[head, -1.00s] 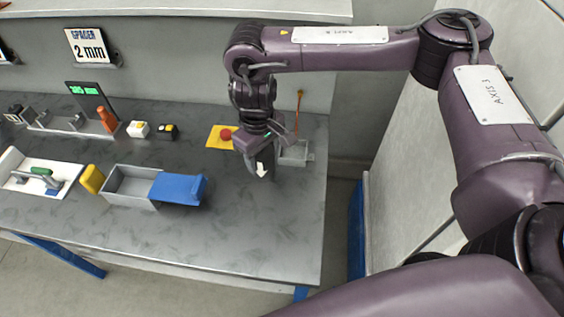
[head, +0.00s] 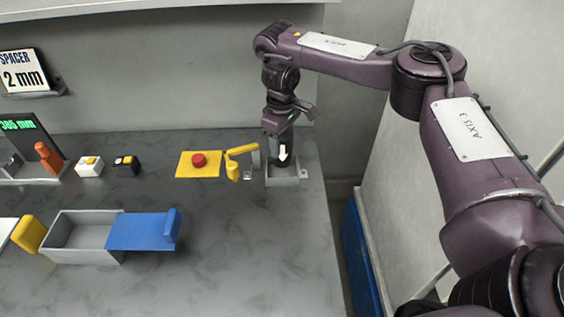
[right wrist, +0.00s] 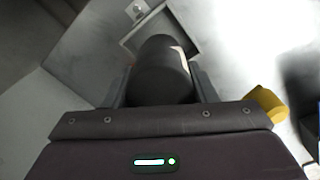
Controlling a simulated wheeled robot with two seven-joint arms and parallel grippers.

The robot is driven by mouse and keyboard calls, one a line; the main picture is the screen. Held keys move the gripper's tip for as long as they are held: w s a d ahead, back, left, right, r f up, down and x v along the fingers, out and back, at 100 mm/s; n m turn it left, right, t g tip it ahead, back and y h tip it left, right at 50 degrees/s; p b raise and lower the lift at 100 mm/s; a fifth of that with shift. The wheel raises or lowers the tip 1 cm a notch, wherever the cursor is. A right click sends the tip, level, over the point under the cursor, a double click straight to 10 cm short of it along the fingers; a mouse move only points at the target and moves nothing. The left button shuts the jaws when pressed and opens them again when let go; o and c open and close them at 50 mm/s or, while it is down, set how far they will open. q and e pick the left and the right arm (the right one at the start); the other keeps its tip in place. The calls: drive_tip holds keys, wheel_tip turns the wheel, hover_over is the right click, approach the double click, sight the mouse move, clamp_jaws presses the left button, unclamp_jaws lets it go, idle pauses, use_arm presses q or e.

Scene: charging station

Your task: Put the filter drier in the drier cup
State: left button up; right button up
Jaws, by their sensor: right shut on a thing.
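The filter drier (head: 283,154) is a dark cylinder with a white arrow, upright in the head view. My right gripper (head: 277,136) is shut on it from above. In the right wrist view the drier (right wrist: 160,68) sits between the two fingers. The drier cup (head: 285,174) is a grey square holder at the table's right end. The drier's lower end is at the cup's opening; how deep it sits I cannot tell. The cup's wall (right wrist: 190,40) shows behind the drier in the right wrist view. My left gripper is not in view.
A yellow lever (head: 234,163) stands just left of the cup, near a red button (head: 198,160) on a yellow plate. A grey bin (head: 85,233) with a blue cover (head: 143,231) is at front left. The table front right is clear.

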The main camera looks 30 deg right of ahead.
sight(282, 153)
drive_tip(key=shift+f, duration=0.8)
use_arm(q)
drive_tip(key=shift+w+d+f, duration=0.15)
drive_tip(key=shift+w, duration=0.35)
use_arm(e)
drive_tip(key=shift+f, duration=1.65)
drive_tip(key=shift+f, duration=0.15)
drive_tip(key=o, duration=1.1)
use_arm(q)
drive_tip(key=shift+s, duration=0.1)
use_arm(e)
drive_tip(key=shift+r, duration=0.4)
wheel_tip(282, 153, up, 12)
drive_tip(key=shift+a+f+p, duration=0.15)
drive_tip(key=shift+f+p, duration=0.05)
drive_tip(key=shift+p, duration=0.95)
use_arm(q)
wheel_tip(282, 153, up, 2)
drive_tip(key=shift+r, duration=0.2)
